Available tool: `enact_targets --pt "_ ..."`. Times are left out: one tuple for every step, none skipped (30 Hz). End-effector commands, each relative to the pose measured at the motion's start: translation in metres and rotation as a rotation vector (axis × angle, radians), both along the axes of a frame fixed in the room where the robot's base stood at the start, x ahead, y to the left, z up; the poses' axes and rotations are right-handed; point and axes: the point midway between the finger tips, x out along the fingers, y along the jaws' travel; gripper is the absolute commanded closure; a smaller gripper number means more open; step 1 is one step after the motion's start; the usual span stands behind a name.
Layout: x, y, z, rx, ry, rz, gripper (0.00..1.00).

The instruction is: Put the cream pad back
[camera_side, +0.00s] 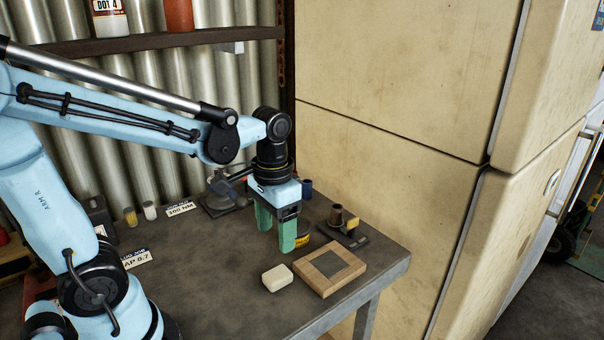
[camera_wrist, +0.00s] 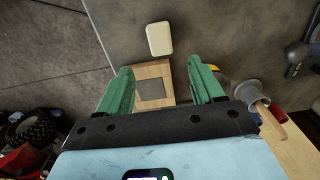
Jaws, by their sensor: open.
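The cream pad (camera_side: 277,278) is a small block with rounded corners lying flat on the grey workbench, just left of a wooden frame (camera_side: 312,280) with a dark square recess. In the wrist view the cream pad (camera_wrist: 159,38) lies beyond the fingertips, and the wooden frame (camera_wrist: 165,70) shows between the fingers. My gripper (camera_side: 277,240) has green fingers pointing down. It is open and empty, above the bench and behind the pad and frame in the side view. The wrist view also shows my gripper (camera_wrist: 162,80) with its fingers spread apart. Nothing covers the pad.
A cream cabinet (camera_side: 400,120) rises beyond the bench. The bench front is clear.

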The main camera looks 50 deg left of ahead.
Motion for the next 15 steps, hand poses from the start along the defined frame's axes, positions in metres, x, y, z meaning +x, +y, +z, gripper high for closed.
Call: enact_targets --pt "0.0 0.0 0.005 0.0 0.0 0.0 0.33" --pt "0.0 0.0 0.007 0.0 0.0 0.0 0.33" --pt "0.0 0.0 0.009 0.0 0.0 0.0 0.33" --pt "0.0 0.0 0.011 0.0 0.0 0.0 0.33" --pt "0.0 0.0 0.013 0.0 0.0 0.0 0.33" --pt "0.0 0.0 0.014 0.0 -0.001 0.0 0.33" --pt "0.0 0.0 0.015 0.0 -0.004 0.0 0.33" --pt "-0.001 0.0 0.016 0.0 -0.01 0.0 0.33" --pt "-0.001 -0.001 0.016 0.001 -0.025 0.0 0.33" --pt "-0.001 -0.001 0.017 0.002 -0.042 -0.001 0.33" --pt "-0.002 -0.002 0.017 0.003 -0.065 -0.001 0.33" --pt "-0.002 -0.003 0.018 0.004 -0.102 -0.001 0.33" --pt "-0.002 -0.004 0.018 0.006 -0.136 -0.001 0.33" --pt "-0.003 -0.004 0.018 0.006 -0.172 -0.002 0.33" --pt "-0.002 -0.006 0.019 0.007 -0.226 -0.002 0.33"
